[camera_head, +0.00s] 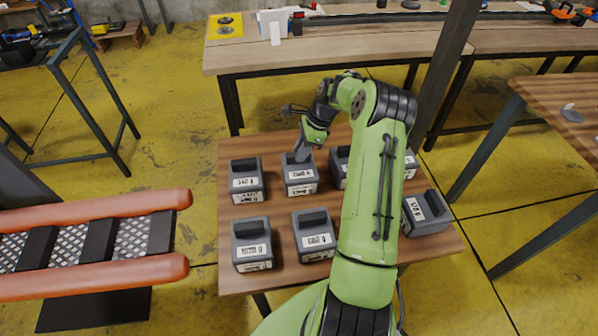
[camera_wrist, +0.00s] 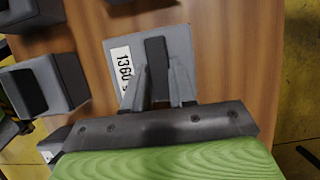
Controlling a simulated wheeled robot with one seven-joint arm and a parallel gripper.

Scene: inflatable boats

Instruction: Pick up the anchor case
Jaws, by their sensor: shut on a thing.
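Several grey cases with dark top handles and white labels stand on a small wooden table (camera_head: 285,279). My gripper (camera_head: 302,155) reaches down onto the back-row middle case (camera_head: 300,182). In the wrist view, my gripper's fingers (camera_wrist: 157,76) lie on either side of the dark handle of this case (camera_wrist: 185,45), shut on it. Its label there seems to begin with 1360. The case looks upright and at table level; I cannot tell if it is clear of the surface. The labels in the head view are too small to read, so I cannot tell which case is the anchor one.
Close by stand a back-left case (camera_head: 246,184), front-left case (camera_head: 251,247), front-middle case (camera_head: 314,238) and right case (camera_head: 427,214). My arm partly hides another case (camera_head: 339,166). A long workbench (camera_head: 330,47) is behind. An orange-tubed boat (camera_head: 90,215) lies left.

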